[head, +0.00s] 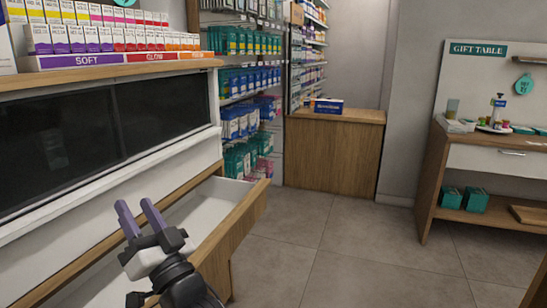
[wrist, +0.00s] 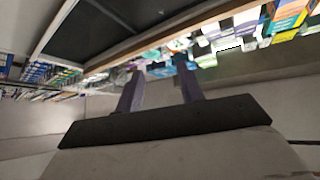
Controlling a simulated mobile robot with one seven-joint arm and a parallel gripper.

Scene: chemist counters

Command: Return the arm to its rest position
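My gripper (head: 138,217) is at the lower left of the head view, with two purple fingers pointing up and apart. Nothing shows between the fingers. It is in front of an open, white-lined drawer (head: 193,213) with a wooden front; whether it touches the drawer I cannot tell. In the wrist view my gripper (wrist: 159,88) shows both fingers spread with a gap between them. The wrist picture is tilted, with shelves and coloured packs along its top.
A counter with dark glass panels (head: 110,120) and rows of small boxes (head: 110,38) stands at left. Stocked shelves (head: 245,95) and a wooden counter (head: 333,155) are behind. A gift table (head: 485,155) stands at right. The tiled floor (head: 345,250) between is clear.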

